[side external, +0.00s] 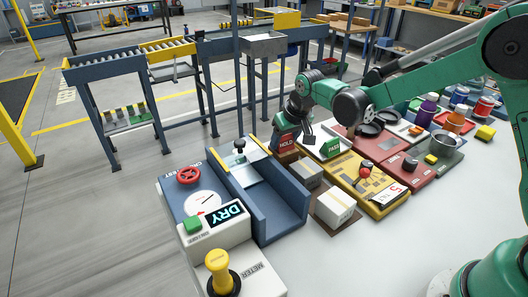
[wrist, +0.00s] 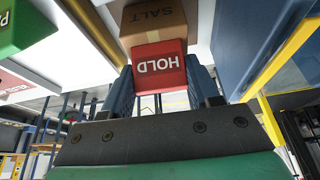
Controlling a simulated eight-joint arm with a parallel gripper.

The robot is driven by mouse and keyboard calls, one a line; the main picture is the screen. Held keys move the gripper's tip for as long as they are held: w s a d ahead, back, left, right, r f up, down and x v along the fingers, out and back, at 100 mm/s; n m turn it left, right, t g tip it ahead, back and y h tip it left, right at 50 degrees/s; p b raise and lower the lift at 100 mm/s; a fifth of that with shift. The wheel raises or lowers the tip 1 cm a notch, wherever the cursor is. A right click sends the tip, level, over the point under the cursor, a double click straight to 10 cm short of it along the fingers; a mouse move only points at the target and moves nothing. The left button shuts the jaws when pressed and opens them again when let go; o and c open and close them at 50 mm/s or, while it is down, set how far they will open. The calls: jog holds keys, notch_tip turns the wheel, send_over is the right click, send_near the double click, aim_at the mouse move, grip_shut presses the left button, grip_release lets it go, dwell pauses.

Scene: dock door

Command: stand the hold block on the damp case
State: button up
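The red hold block (side external: 287,141) is upright between the fingers of my gripper (side external: 283,134). In the wrist view the hold block (wrist: 158,67) appears upside down, with the fingers close against both sides. A brown carton marked SALT (wrist: 153,20) lies directly beyond the block's base; the block appears to be on or just above it, and I cannot tell whether they touch. In the side view a grey case (side external: 307,173) and a pale carton (side external: 335,208) stand in a row with it. No case is visibly marked damp.
A green PASS block (side external: 332,147) stands right of my gripper. A yellow panel (side external: 370,185) and red trays with pans lie further right. White table surface is clear in front.

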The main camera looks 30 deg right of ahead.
jog(key=o, duration=0.4)
jog(key=shift+r, duration=0.1)
jog(key=v, duration=1.2)
jog(key=s+f+t, duration=0.1)
jog(key=s, duration=0.3)
jog(key=s+t, duration=0.1)
jog(key=s, duration=0.4)
jog(key=s+d+f, duration=0.1)
jog(key=s, duration=0.3)
jog(key=shift+s+f+n+t, duration=0.3)
jog(key=shift+s+t, duration=0.05)
jog(key=shift+t, duration=0.05)
